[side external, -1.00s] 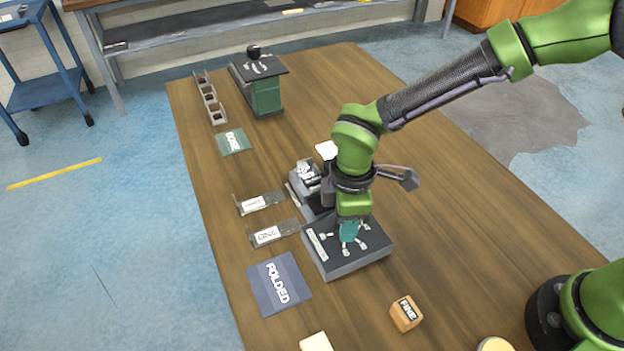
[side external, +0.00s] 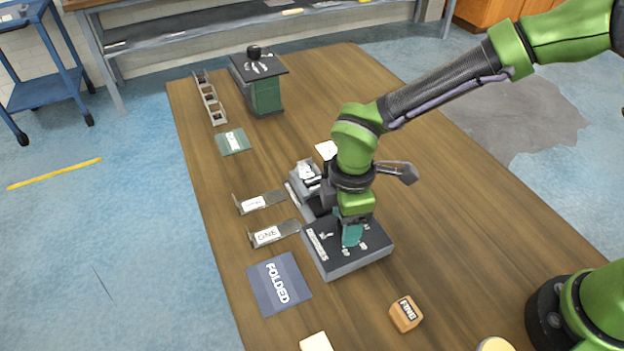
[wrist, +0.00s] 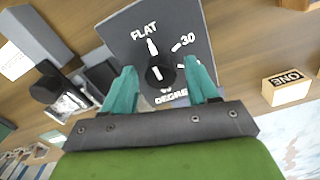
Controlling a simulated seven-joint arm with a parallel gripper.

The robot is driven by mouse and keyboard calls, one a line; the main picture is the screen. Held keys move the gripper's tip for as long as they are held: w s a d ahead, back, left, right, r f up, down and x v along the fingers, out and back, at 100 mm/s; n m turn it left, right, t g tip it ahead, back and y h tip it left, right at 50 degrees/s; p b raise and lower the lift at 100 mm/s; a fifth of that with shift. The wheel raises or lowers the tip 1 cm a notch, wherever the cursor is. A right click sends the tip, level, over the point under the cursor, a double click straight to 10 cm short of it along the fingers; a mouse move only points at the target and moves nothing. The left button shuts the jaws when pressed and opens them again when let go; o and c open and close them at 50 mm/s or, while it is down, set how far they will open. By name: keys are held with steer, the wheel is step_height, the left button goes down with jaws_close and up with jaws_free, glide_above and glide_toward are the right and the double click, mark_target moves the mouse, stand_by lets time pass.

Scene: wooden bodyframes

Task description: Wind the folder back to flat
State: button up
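The folder's dark dial panel (side external: 375,256) tops a grey box near the table's middle. In the wrist view the panel (wrist: 196,28) reads FLAT, 30 and partly covered DEGREES. A round black knob (wrist: 160,71) stands on it, with a white line that appears to point towards the FLAT mark. My gripper (wrist: 160,66) has its teal fingers apart, one on each side of the knob, with gaps visible. In the side view my gripper (side external: 350,238) is low over the panel and hides the knob.
A grey and black machine (side external: 306,178) stands just behind the dial box. A FOLDED mat (side external: 290,298), strips labelled ONE (side external: 268,235) and another (side external: 255,203) lie left. A wooden FINE block (side external: 406,314) is in front. A green box with a knob (side external: 266,95) stands at the back.

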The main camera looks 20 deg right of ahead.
step_height(320, 180, up, 17)
stand_by(0.7)
steer(key=shift+f, duration=0.1)
steer(key=s+d+r+m+t+y, duration=0.1)
steer(key=s+d+m+t, duration=0.2)
steer(key=d+m, duration=0.6)
steer(key=s+d+r+m+t+y, duration=0.1)
steer(key=s+d+r+m+t, duration=0.1)
steer(key=s+d+m+t, duration=0.2)
steer(key=s+d+m, duration=0.3)
steer(key=d+m, duration=0.3)
steer(key=d, duration=0.4)
steer(key=shift+d+r, duration=0.15)
